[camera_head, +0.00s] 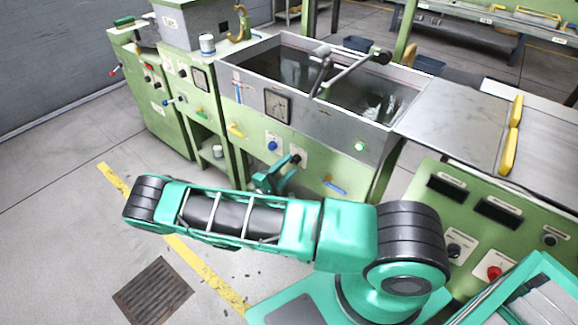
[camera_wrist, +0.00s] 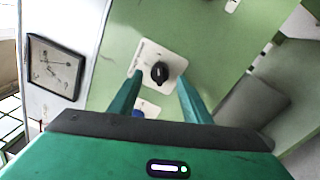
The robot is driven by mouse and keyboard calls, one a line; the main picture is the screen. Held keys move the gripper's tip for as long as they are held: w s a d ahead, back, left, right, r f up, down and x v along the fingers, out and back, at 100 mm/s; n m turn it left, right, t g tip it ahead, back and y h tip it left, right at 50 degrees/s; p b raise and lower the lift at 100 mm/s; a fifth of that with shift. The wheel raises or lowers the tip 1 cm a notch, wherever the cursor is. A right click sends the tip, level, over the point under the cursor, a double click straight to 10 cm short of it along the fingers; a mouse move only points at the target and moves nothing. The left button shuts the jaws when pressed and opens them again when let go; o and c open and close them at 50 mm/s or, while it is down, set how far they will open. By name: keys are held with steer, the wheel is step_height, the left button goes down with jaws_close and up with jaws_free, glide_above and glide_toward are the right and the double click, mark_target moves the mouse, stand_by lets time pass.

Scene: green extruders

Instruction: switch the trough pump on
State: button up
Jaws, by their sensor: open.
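A black rotary knob (camera_wrist: 160,72) on a white plate (camera_wrist: 174,60) is on the green front of the trough (camera_head: 310,172). The knob also shows in the head view (camera_head: 295,159), just beyond my gripper. Its pointer mark is too small to read surely, and so is the plate's label. My gripper (camera_wrist: 159,80) is open and empty, with its green fingers on either side of the knob in the wrist view. I cannot tell whether they touch it. In the head view my gripper (camera_head: 277,178) is close to the trough's front panel.
A blue button (camera_head: 272,146) sits on a white plate left of the knob. A square gauge (camera_head: 278,106) is above it. A lit green lamp (camera_head: 359,147) is to the right. A red button (camera_head: 494,272) is on the right panel.

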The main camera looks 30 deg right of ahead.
steer(key=v, duration=0.9)
steer(key=shift+w, duration=0.1)
steer(key=s+d+r+m+g+y, duration=0.5)
steer(key=d+r+m+g, duration=0.15)
steer(key=r, duration=0.35)
steer(key=s+d+r+m+g+y, duration=0.45)
steer(key=s+d+r, duration=0.2)
steer(key=r, duration=0.35)
steer(key=s+r+m+t+y, duration=0.1)
steer(key=s+r+m+y, duration=0.1)
steer(key=s+r+y, duration=0.2)
steer(key=s+r+m+t+y, duration=0.1)
steer(key=s+r+t+y, duration=0.1)
steer(key=s+r, duration=0.7)
steer(key=s+a+y, duration=0.1)
steer(key=s, duration=0.6)
steer(key=shift+s+r+m+y, duration=0.35)
steer(key=shift+s+r+m, duration=0.05)
steer(key=shift+w, duration=0.15)
